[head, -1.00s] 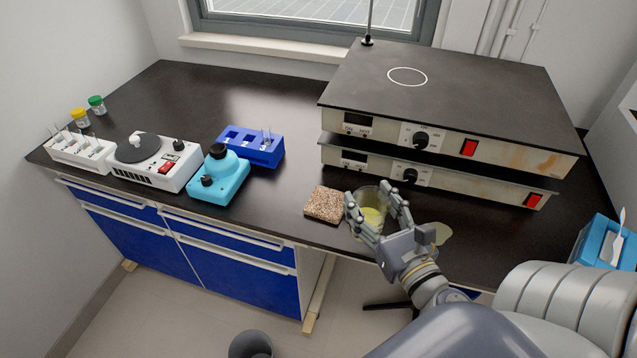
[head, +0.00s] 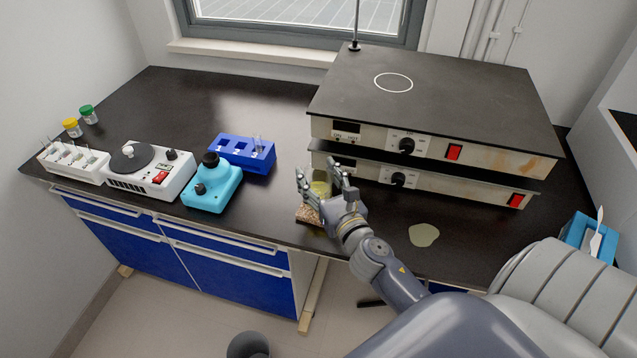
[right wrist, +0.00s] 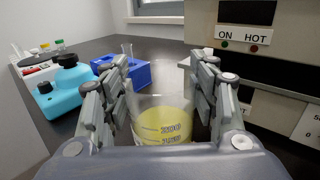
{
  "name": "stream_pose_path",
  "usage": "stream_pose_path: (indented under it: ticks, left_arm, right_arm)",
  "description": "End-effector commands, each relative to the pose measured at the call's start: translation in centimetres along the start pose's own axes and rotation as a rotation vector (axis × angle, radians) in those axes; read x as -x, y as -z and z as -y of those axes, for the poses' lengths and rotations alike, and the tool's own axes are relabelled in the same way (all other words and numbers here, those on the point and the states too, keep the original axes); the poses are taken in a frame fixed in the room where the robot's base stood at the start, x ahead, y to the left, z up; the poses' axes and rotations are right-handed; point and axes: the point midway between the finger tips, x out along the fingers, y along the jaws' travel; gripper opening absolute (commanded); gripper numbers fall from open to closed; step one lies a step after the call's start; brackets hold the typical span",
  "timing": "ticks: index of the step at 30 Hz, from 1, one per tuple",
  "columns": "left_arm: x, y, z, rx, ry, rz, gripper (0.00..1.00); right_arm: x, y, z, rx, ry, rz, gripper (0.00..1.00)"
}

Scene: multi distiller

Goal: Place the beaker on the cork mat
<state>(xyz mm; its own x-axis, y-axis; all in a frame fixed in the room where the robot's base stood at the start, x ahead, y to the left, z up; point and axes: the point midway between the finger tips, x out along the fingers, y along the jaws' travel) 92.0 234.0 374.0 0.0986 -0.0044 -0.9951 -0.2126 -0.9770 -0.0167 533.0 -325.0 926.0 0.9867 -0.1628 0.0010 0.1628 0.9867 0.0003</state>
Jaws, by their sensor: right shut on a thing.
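The clear beaker with yellow liquid (head: 320,188) is between the fingers of my right gripper (head: 318,174), which is shut on it. The beaker stands upright over the cork mat (head: 308,216), a small speckled brown square near the bench's front edge. The gripper and beaker hide much of the mat, and I cannot tell whether the beaker's base touches it. In the right wrist view the beaker (right wrist: 163,122) shows printed marks between both fingers; the mat is hidden there. My left gripper is not in view.
Stacked hot plates (head: 430,130) stand close behind and right of the gripper. A turquoise device (head: 212,185), a blue tube rack (head: 240,152) and a white stirrer (head: 150,172) stand to the left. A pale flat patch (head: 424,234) lies on bare bench to the right.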

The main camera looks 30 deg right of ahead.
Motion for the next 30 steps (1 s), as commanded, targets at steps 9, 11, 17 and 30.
stream_pose_path:
  ticks: [9,11,17,30]
  left_arm:
    - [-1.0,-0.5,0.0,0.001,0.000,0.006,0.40]
    - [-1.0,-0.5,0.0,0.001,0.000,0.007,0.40]
    - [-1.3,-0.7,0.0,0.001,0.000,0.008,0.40]
    - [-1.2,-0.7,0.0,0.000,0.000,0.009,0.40]
  right_arm:
    - [0.0,2.2,0.0,0.001,0.000,0.001,0.25]
    - [0.1,2.1,0.0,0.001,0.000,0.001,0.25]
    - [0.1,2.5,0.0,0.001,0.000,0.001,0.25]
    - [0.1,2.5,0.0,0.000,0.000,-0.001,0.74]
